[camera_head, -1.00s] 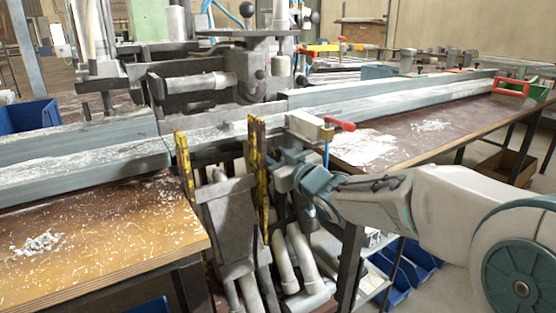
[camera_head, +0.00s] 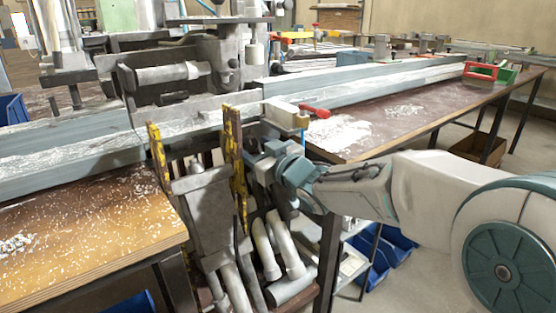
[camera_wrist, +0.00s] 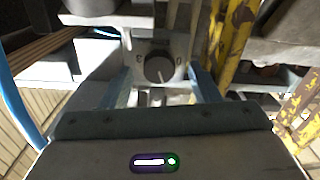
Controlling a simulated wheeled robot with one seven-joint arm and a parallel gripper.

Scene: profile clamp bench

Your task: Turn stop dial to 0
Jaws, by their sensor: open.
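The stop dial (camera_wrist: 158,68) is a dark round knob on a pale grey plate (camera_wrist: 178,45), seen near the top middle of the wrist view. A light pointer mark on it points down, slightly right. Small dark characters flank the knob; the left one looks like a 3 and the right one like a 0. My gripper (camera_wrist: 165,88) is open, with one blue finger on each side below the dial; contact with the knob cannot be told. In the head view my gripper (camera_head: 268,168) is at the machine front, right of the yellow posts, and the dial is hidden.
Worn yellow posts (camera_head: 232,150) stand close left of my gripper. A red-handled clamp (camera_head: 290,113) sits just above it on the bench edge. Pale pipes (camera_head: 265,250) hang below. The brown tabletop (camera_head: 395,118) lies to the right, with white shavings on it.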

